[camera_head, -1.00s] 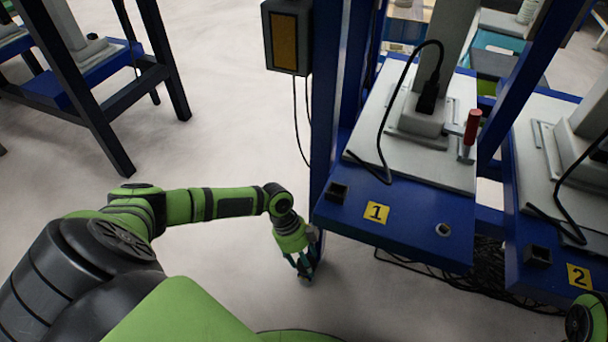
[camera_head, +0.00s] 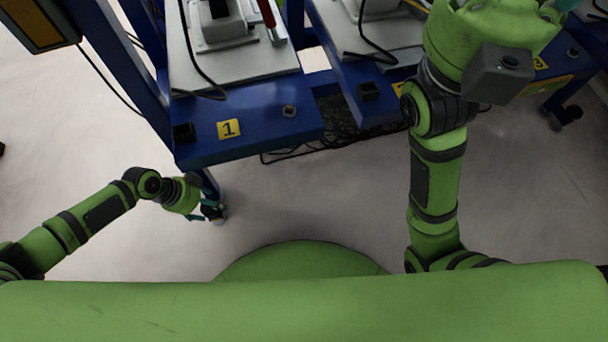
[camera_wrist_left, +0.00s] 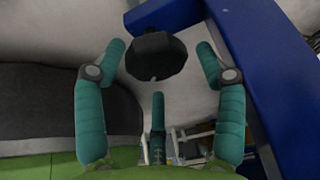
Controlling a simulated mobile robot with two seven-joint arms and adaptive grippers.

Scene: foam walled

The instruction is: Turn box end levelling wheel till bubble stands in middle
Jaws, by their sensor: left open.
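A black, many-sided levelling wheel (camera_wrist_left: 157,56) shows in the left wrist view, below the blue frame. My left gripper (camera_wrist_left: 160,62) is open, with a teal finger on either side of the wheel and a third below. Gaps show at both sides; the depth between them is unclear. In the head view my left gripper (camera_head: 213,211) is low, under the near corner of blue table 1 (camera_head: 255,128). A small black box (camera_head: 183,132) sits on that corner. A small round level (camera_head: 289,111) lies right of the yellow 1 label; its bubble is too small to read.
My right arm (camera_head: 437,180) rises at the right; its gripper is mostly cut off by the top edge. Table 2 (camera_head: 345,75) stands right of table 1, with dark cables (camera_head: 340,125) below. The floor in front is clear.

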